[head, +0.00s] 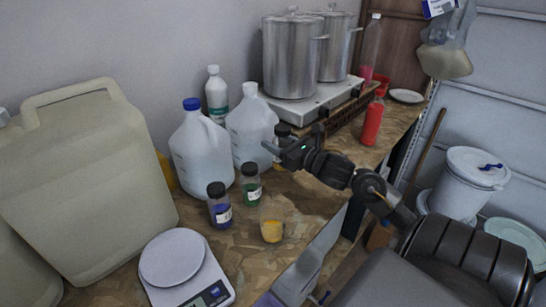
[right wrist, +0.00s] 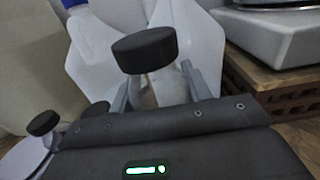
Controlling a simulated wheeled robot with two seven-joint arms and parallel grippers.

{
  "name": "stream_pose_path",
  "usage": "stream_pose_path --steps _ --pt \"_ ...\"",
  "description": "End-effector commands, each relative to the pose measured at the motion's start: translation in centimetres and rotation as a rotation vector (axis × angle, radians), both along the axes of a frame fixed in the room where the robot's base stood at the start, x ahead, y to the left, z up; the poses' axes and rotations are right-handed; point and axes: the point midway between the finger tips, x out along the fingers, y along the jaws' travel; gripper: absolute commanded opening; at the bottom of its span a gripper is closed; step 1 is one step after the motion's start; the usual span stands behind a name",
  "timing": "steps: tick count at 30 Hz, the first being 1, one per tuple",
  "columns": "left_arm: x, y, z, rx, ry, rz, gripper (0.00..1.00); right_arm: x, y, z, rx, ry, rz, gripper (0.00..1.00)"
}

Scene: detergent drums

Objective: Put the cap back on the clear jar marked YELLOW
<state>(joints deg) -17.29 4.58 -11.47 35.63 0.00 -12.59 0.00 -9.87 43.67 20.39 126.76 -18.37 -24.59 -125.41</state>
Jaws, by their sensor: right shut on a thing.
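My right gripper (head: 287,150) is over the bench in front of the white jugs. Its fingers (right wrist: 156,88) are shut around the pale, clear body of a small jar. A black cap (right wrist: 144,50) sits at the top, above the fingertips. The gripper hides most of this jar and any label. A small yellow thing (head: 272,231), with no black cap visible, stands nearer on the bench. I cannot read YELLOW anywhere. My left gripper is not in view.
Black-capped jars with blue (head: 219,205) and green (head: 250,186) contents stand left of my gripper. White jugs (head: 202,150) crowd behind. A scale (head: 184,268) is at front left, a red bottle (head: 373,122) at right. Some bench surface around the yellow thing is clear.

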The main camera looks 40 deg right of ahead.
Motion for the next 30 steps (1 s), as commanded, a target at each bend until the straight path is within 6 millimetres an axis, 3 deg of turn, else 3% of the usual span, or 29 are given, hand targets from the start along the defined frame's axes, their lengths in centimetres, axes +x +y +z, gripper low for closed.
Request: stream_pose_path --steps 4,9,22,30 --pt "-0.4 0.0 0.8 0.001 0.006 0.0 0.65 1.9 -0.9 -2.6 0.007 0.004 -0.002 0.0" --pt "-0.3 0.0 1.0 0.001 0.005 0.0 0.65 3.0 -1.3 -4.2 0.003 0.002 0.001 0.0" --pt "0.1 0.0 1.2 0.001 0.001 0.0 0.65 3.5 -1.6 -4.9 0.002 0.002 0.001 0.0" --pt "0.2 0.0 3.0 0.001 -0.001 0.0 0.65 3.7 -1.6 -7.9 0.004 0.003 0.0 0.0"
